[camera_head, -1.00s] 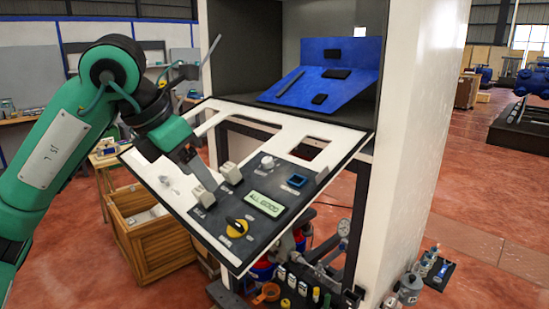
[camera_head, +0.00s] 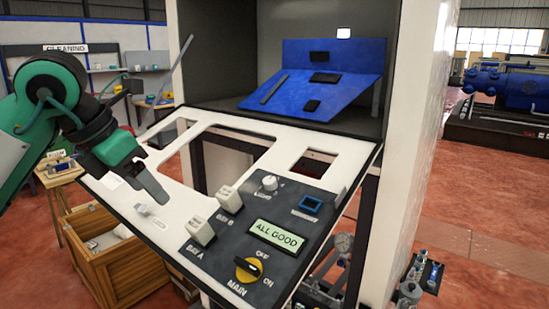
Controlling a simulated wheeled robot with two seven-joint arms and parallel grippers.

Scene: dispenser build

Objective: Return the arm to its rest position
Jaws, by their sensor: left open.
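My left arm comes in from the left. Its gripper (camera_head: 153,188) hangs over the white left part of the tilted control panel (camera_head: 190,150), left of the switches and empty. Its grey fingers overlap in this view. Two white switches, BAT A (camera_head: 201,231) and BAT B (camera_head: 229,199), stand apart from the fingertips. The green display (camera_head: 277,237) reads "ALL GOOD". The yellow MAIN knob (camera_head: 247,269) with a black handle sits at the panel's lower edge, beside the OFF and ON marks. My right gripper is not in view.
The panel fronts a white cabinet (camera_head: 422,150) holding a blue sloped board (camera_head: 312,95). A wooden crate (camera_head: 115,265) stands at lower left, near a small wooden table (camera_head: 62,176). Red floor is open at right, with small containers (camera_head: 424,275) beside the cabinet.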

